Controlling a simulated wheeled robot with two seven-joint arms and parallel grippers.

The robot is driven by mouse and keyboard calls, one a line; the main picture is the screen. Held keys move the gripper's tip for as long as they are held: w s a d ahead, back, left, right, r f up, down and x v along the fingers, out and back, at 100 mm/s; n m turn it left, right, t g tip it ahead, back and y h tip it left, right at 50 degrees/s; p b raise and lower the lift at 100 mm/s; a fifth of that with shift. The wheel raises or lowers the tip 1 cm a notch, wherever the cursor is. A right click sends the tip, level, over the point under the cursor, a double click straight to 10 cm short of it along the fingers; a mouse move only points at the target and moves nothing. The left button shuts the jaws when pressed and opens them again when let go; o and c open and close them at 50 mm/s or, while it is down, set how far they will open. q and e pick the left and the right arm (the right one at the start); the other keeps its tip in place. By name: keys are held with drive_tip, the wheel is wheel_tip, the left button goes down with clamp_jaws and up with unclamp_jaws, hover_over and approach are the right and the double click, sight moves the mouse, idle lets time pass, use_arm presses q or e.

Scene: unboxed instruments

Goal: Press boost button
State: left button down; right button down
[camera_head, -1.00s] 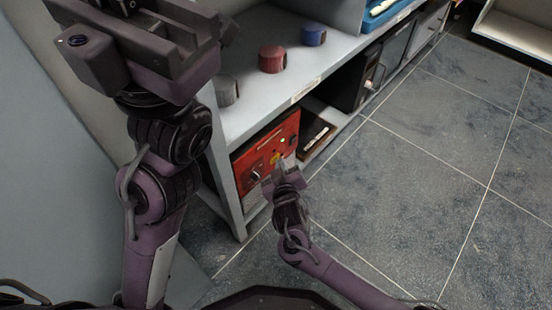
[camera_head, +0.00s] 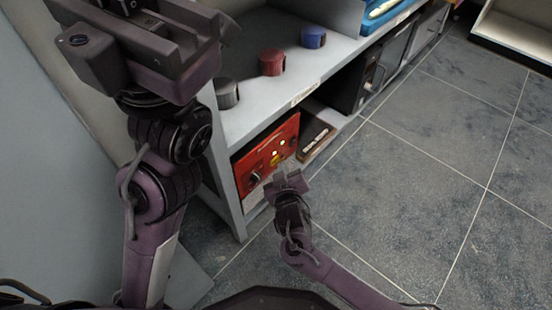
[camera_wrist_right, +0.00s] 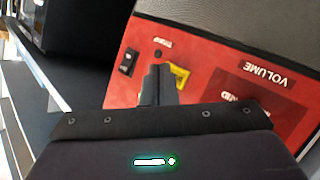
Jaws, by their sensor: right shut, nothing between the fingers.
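A red-fronted unit (camera_head: 266,160) sits on the lower shelf, with a dark knob and two small bright lights on its face. My right gripper (camera_head: 284,174) is shut and empty just in front of its lower right part. In the right wrist view the shut fingers (camera_wrist_right: 160,72) overlap the red panel (camera_wrist_right: 207,62), beside a yellow piece (camera_wrist_right: 180,76). A black rocker switch (camera_wrist_right: 129,62) is left of the fingers. "VOLUME" reads upside down at right. I cannot tell which control is boost, or whether the fingers touch the panel. My left gripper (camera_head: 135,14) is high at left, its fingertips unclear.
The grey shelf top (camera_head: 245,105) carries dark, red (camera_head: 272,62) and blue (camera_head: 314,38) round knobs. A dark item (camera_head: 316,140) lies right of the red unit, and a black box (camera_head: 362,85) stands farther along. The tiled floor (camera_head: 420,190) at right is clear.

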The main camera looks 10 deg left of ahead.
drive_tip(key=shift+s+d, duration=0.1)
drive_tip(key=shift+d, duration=0.05)
drive_tip(key=s+d+p, duration=0.1)
drive_tip(key=d+p, duration=0.1)
drive_tip(key=s+d+p, duration=0.2)
drive_tip(key=shift+s+d, duration=0.2)
drive_tip(key=shift+d, duration=0.15)
idle(0.7)
